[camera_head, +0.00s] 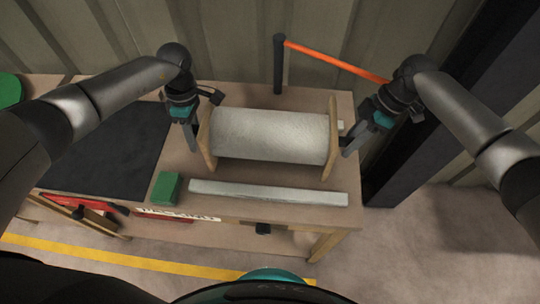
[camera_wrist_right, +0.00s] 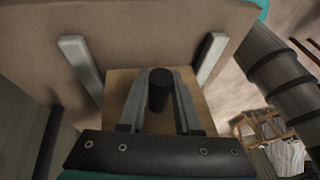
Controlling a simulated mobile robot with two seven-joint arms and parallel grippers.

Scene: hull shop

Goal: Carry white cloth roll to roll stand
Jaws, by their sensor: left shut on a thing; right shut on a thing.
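The white cloth roll (camera_head: 270,136) lies level between two upright wooden end boards (camera_head: 332,150) over the bench top. I cannot tell whether the boards belong to the roll or to the roll stand, or whether the roll hangs clear of the bench. My left gripper (camera_head: 194,146) is shut at the roll's left end; what it grips is hidden. My right gripper (camera_head: 348,147) is at the right end. In the right wrist view, my right gripper (camera_wrist_right: 158,92) is shut on a dark round stub (camera_wrist_right: 160,92) in front of a wooden board (camera_wrist_right: 203,110).
The wooden bench (camera_head: 335,215) carries a dark mat (camera_head: 105,155), a green block (camera_head: 166,188) and a long pale bar (camera_head: 268,192). A dark post (camera_head: 279,62) with an orange strap (camera_head: 335,61) stands behind the roll. A black column (camera_head: 420,120) stands at right.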

